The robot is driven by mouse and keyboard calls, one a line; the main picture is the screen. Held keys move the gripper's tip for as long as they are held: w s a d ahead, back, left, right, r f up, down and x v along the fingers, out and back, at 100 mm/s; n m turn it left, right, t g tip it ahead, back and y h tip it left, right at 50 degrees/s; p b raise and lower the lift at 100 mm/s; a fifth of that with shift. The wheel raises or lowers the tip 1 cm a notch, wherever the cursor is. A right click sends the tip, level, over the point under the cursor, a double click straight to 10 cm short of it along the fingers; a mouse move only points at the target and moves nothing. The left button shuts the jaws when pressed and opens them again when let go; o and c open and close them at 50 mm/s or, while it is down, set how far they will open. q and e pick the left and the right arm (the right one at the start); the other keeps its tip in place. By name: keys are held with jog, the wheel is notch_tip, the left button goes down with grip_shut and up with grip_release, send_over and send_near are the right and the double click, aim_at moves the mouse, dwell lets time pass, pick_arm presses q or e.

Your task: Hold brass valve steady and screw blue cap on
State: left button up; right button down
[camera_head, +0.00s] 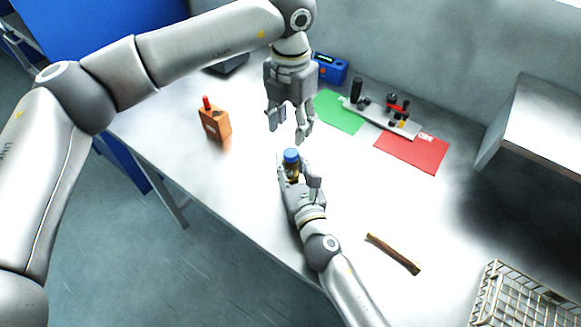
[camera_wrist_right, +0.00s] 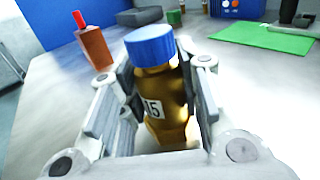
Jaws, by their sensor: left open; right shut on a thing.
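The brass valve (camera_wrist_right: 165,95) is a golden, bottle-like body with a label reading 15. It stands between the fingers of my right gripper (camera_head: 296,182), which is shut on it low over the table. The blue cap (camera_wrist_right: 151,46) sits on top of the valve, and it also shows in the head view (camera_head: 291,155). I cannot tell how tightly it is seated. My left gripper (camera_head: 290,132) is open and empty, pointing down above and just behind the cap, apart from it. The valve's lower part is partly hidden by the right fingers.
An orange box with a red top (camera_head: 214,122) stands at left. A green mat (camera_head: 339,111), a red mat (camera_head: 412,152), a grey tool rack (camera_head: 385,117) and a blue device (camera_head: 329,68) are at the back. A brown stick (camera_head: 393,253) and a wire basket (camera_head: 515,300) are at right.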

aim_at(291, 152)
pick_arm(q)
notch_tip(291, 152, down, 8)
jog(key=shift+r, duration=0.1)
dwell(0.4)
grip_shut()
jog(key=shift+o, duration=0.3)
grip_release()
jog(key=shift+r, duration=0.15)
notch_tip(291, 152, up, 12)
dwell(0.3)
